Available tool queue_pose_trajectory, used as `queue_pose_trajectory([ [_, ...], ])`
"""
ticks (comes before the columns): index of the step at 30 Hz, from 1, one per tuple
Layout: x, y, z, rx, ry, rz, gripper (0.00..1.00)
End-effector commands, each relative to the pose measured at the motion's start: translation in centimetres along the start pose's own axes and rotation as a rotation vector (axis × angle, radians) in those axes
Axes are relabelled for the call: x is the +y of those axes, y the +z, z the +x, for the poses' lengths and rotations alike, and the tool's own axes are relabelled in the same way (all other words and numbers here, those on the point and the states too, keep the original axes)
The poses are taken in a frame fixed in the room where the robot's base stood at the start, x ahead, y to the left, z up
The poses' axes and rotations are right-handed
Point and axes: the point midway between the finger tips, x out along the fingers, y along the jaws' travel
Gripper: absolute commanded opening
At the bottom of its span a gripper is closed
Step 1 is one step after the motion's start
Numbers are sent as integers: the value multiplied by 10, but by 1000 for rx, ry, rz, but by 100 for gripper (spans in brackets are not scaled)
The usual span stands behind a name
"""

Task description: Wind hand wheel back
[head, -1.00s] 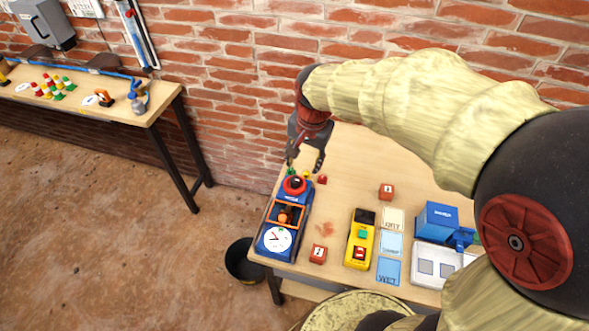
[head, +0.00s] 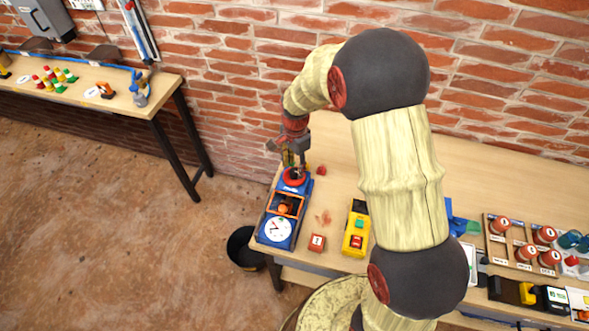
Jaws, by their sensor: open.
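The red hand wheel (head: 294,177) sits on the far end of a blue machine (head: 276,232) at the left end of the table. The machine has a round white dial (head: 278,229) at its near end and an orange frame (head: 286,205) in the middle. My gripper (head: 292,163) is open and points down just above and behind the hand wheel. I cannot tell whether the fingers touch the wheel.
A small red piece (head: 321,170) lies near the gripper. The brick wall (head: 240,90) is close behind. A black bucket (head: 243,248) stands on the floor.

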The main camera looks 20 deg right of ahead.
Motion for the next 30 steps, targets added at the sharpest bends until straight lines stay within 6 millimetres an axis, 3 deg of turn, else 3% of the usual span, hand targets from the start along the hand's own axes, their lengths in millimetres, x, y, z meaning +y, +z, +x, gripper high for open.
queue_pose_trajectory([
  [6,0,0,18,0,0,-1,43],
  [15,0,0,19,0,-1,-1,43],
  [30,0,0,19,0,-1,-1,14],
])
